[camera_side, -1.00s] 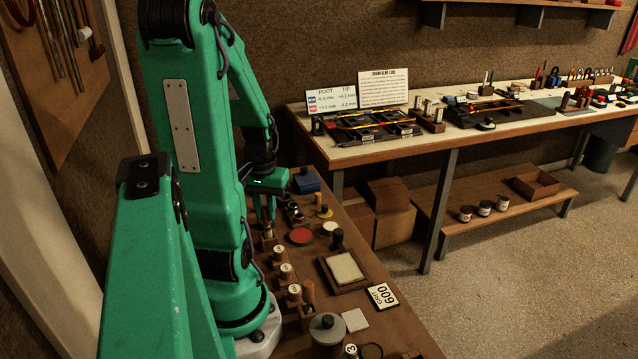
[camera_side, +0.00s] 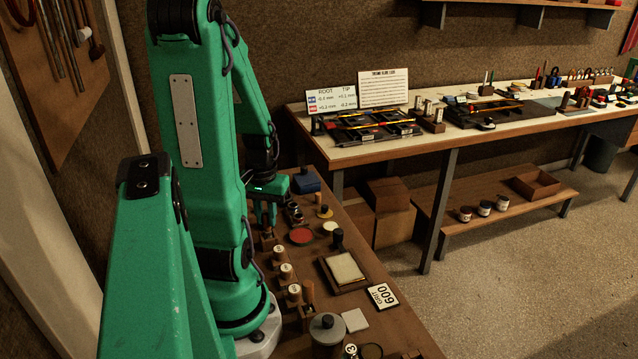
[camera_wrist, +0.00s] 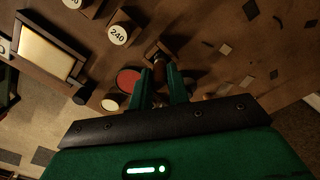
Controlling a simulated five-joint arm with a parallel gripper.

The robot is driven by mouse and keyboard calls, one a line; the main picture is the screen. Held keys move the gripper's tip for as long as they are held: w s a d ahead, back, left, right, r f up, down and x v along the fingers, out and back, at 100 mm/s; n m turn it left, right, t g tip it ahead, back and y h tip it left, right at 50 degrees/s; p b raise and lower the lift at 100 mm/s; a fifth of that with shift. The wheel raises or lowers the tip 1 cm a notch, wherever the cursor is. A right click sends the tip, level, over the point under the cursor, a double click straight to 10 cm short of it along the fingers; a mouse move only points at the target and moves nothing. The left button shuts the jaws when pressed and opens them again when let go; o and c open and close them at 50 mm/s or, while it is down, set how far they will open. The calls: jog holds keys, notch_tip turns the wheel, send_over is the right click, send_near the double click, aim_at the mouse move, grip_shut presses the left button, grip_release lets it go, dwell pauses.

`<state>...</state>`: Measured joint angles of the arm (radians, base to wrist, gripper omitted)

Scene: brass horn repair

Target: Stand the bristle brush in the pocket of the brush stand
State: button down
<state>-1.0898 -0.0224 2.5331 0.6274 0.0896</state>
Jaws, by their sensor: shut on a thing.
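My gripper (camera_side: 268,222) is low over the left part of the bench and also shows in the wrist view (camera_wrist: 163,84). It is shut on a dark brown piece, which I take to be the bristle brush (camera_wrist: 160,70). Only a short part of it shows between the fingers. A small brown wooden block, seemingly the brush stand (camera_wrist: 153,46), lies just beyond the fingertips in the wrist view. The brush's far end overlaps it there. I cannot tell whether the brush is inside the pocket or above it. In the side view the fingers hide most of the brush.
A red disc (camera_side: 301,236) and a pale disc (camera_side: 330,228) lie to the right of the gripper. Wooden pieces with round labels (camera_side: 286,271) stand nearer the camera. A framed pale pad (camera_side: 344,268) and a blue block (camera_side: 306,181) are also on the bench.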

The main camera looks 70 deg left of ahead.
jog(key=shift+f, duration=0.25)
jog(key=c, duration=1.3)
grip_release()
jog(key=shift+o, duration=0.7)
jog(key=shift+o, duration=1.1)
jog(key=shift+r, duration=0.15)
jog(key=shift+r, duration=3.35)
